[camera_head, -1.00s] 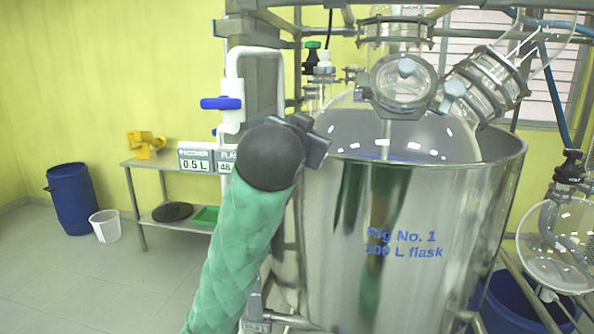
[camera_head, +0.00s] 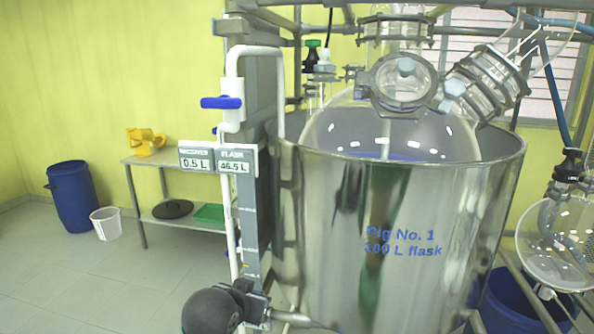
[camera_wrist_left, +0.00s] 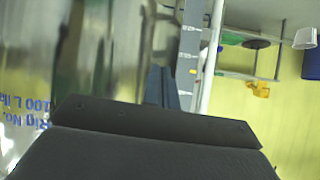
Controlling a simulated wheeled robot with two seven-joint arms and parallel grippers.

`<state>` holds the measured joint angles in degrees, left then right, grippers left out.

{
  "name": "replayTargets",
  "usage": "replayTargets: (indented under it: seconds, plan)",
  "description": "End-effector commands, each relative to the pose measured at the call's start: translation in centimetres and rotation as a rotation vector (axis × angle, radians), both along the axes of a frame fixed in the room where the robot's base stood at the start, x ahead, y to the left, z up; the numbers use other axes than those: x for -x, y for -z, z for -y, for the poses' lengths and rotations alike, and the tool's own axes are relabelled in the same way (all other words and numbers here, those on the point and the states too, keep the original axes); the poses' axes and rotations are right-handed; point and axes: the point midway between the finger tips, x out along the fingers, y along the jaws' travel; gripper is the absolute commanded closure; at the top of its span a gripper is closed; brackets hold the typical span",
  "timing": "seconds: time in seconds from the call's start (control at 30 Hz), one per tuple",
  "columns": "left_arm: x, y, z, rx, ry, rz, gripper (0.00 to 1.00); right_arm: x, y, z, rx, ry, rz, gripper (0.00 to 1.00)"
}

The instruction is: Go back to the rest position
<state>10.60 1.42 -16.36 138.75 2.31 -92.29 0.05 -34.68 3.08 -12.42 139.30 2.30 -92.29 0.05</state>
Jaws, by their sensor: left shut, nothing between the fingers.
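My left gripper (camera_head: 258,308) is low at the bottom of the head view, beside the lower left side of the large steel vessel (camera_head: 395,245) marked "Rig No. 1 100 L flask". The round black wrist is just left of the gripper. The gripper's dark fingers also show in the left wrist view (camera_wrist_left: 161,87), shut with nothing held. I cannot tell whether the gripper touches the vessel or its pipes. My right gripper is not in view.
A white pipe with a blue-handled valve (camera_head: 222,103) and readout signs (camera_head: 236,164) stand left of the vessel. A small table (camera_head: 150,160), a blue barrel (camera_head: 72,197) and a white bucket (camera_head: 106,224) are farther left.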

Motion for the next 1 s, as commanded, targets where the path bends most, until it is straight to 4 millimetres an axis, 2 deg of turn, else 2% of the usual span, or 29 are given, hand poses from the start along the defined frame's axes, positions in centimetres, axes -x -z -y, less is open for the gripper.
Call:
replayTargets:
  seconds: [0.03, 0.1, 0.27, 0.47, 0.7, 1.0]
  plan:
    - [0.9, 1.9, -0.5, 0.000, -0.008, -0.035, 1.00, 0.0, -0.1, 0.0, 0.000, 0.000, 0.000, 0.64]
    - [2.1, 4.3, -1.1, 0.000, -0.018, -0.080, 1.00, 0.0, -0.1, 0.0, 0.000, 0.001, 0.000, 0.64]
    - [5.0, 9.7, -2.4, -0.004, -0.040, -0.184, 1.00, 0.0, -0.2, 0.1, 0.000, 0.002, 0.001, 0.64]
    - [9.7, 16.3, -3.6, -0.012, -0.061, -0.319, 1.00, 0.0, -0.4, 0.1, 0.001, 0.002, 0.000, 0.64]
    - [16.5, 23.2, -4.5, -0.024, -0.072, -0.480, 1.00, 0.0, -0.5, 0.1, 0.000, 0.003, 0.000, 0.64]
    - [26.3, 29.8, -4.6, -0.037, -0.068, -0.676, 1.00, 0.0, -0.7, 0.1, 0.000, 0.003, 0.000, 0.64]
